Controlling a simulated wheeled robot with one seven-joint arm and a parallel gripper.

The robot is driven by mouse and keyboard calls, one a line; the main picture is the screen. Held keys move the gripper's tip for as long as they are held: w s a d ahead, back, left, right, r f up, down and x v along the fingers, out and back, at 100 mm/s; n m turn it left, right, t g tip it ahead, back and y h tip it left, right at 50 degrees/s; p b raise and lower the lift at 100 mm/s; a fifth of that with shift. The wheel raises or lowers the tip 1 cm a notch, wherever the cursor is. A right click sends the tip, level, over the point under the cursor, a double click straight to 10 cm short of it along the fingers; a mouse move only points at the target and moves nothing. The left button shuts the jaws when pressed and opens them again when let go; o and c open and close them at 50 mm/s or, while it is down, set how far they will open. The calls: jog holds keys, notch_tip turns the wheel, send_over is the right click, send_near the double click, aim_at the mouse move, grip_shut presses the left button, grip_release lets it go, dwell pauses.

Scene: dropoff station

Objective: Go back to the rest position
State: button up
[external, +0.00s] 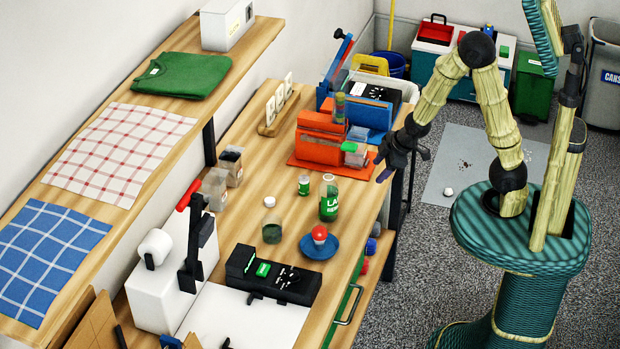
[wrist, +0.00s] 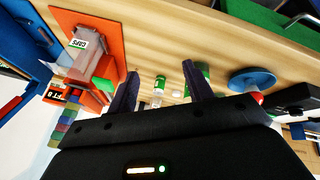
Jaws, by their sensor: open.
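My gripper (external: 383,168) is open and empty in the external view, held in the air just past the right edge of the wooden bench (external: 280,197). Its two dark fingers point at the bench and stand apart in the wrist view (wrist: 158,82). My arm arches up from the teal base on the right and bends down to the gripper. The orange rack (external: 318,148) on the bench is close to the gripper, behind and left of it. I cannot tell the exact gap between them.
On the bench stand a green-labelled bottle (external: 329,199), a blue dish (external: 318,247) with a red-topped item, a small green jar (external: 304,185) and a black device (external: 273,275). A shelf (external: 130,150) runs along the left. Speckled floor (external: 400,290) lies open between bench and base.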

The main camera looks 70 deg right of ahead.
jog(key=s+a+r+m+g+y+p, duration=0.1)
jog(key=s+a+r+m+g, duration=0.2)
jog(key=s+r+m, duration=0.2)
jog(key=s+r, duration=0.1)
jog(key=s, duration=0.2)
jog(key=shift+s, duration=0.35)
dwell(0.4)
